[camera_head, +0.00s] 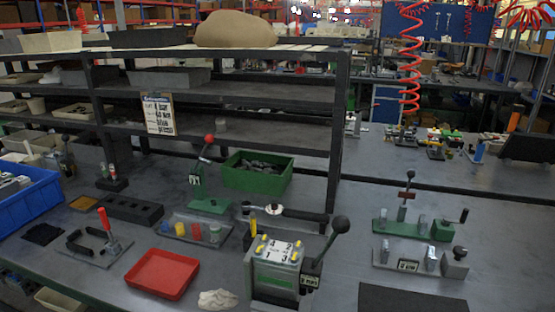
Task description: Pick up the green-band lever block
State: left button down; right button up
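A grey valve block (272,272) stands upright near the front middle of the bench. A green band (275,282) shows on its front face. Its top has a white numbered plate and several yellow studs. A black lever with a round knob (340,224) rises from its right side, tilted to the right. A small white label is on its lower right. Its lowest part is close to the bottom edge of the picture. Neither of my grippers is in view.
A red tray (162,274) and a crumpled white cloth (218,299) lie left of the block. A dark mat (412,299) lies to the right. A torque-like tool (285,212) and green bin (257,171) are behind. Other lever fixtures (412,227) stand at right.

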aim_at(272, 274)
jog(key=j+z, duration=0.3)
jog(key=j, duration=0.15)
jog(key=k+j+z, duration=0.1)
jog(key=j+z, duration=0.15)
jog(key=j, duration=0.25)
jog(key=k+j+z, duration=0.1)
jog(key=j+z, duration=0.2)
jog(key=j, duration=0.15)
jog(key=k+j+z, duration=0.15)
jog(key=j+z, duration=0.15)
jog(key=j, duration=0.1)
